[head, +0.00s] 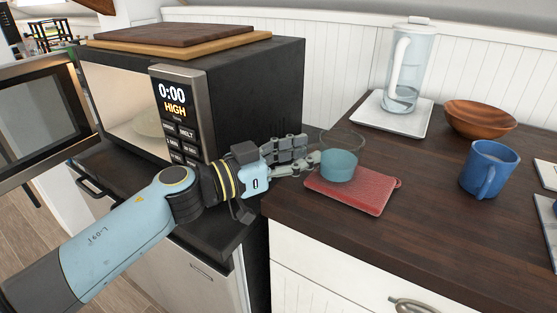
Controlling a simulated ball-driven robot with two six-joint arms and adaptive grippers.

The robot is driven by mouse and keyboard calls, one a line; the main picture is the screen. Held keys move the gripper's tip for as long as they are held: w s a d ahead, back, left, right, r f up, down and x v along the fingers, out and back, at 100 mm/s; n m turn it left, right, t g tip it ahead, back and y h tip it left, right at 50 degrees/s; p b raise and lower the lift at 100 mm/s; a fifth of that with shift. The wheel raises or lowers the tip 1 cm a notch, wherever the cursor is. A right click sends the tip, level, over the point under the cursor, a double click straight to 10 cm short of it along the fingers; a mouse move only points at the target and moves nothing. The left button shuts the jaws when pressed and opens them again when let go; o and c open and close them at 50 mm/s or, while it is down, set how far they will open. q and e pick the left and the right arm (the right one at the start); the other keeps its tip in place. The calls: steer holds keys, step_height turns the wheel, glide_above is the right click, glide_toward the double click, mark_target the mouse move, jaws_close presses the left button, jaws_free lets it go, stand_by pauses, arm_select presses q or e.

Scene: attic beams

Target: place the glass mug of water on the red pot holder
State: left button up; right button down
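The clear glass mug (339,168) holds bluish water and stands upright over the red pot holder (355,197), which lies flat near the counter's left edge. From this angle its base appears to rest on the pot holder, towards the back. My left gripper (312,157) reaches in from the left with its fingers at the mug's left side. The mug's handle is hard to make out there, and I cannot tell whether the fingers are closed on it or just beside it. My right gripper is out of view.
The open microwave (248,105) stands left of the counter, with wooden boards (175,36) on top. A blue mug (487,171), a wooden bowl (478,118) and a glass pitcher (405,75) on a white base (370,117) stand to the right. The dark counter (430,230) is clear in front.

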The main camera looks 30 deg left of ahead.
arm_select(q)
steer(key=b+v, duration=0.3)
steer(key=v, duration=0.8)
steer(key=shift+s+a, duration=0.25)
steer(key=shift+s, duration=0.1)
steer(key=shift+f, duration=0.1)
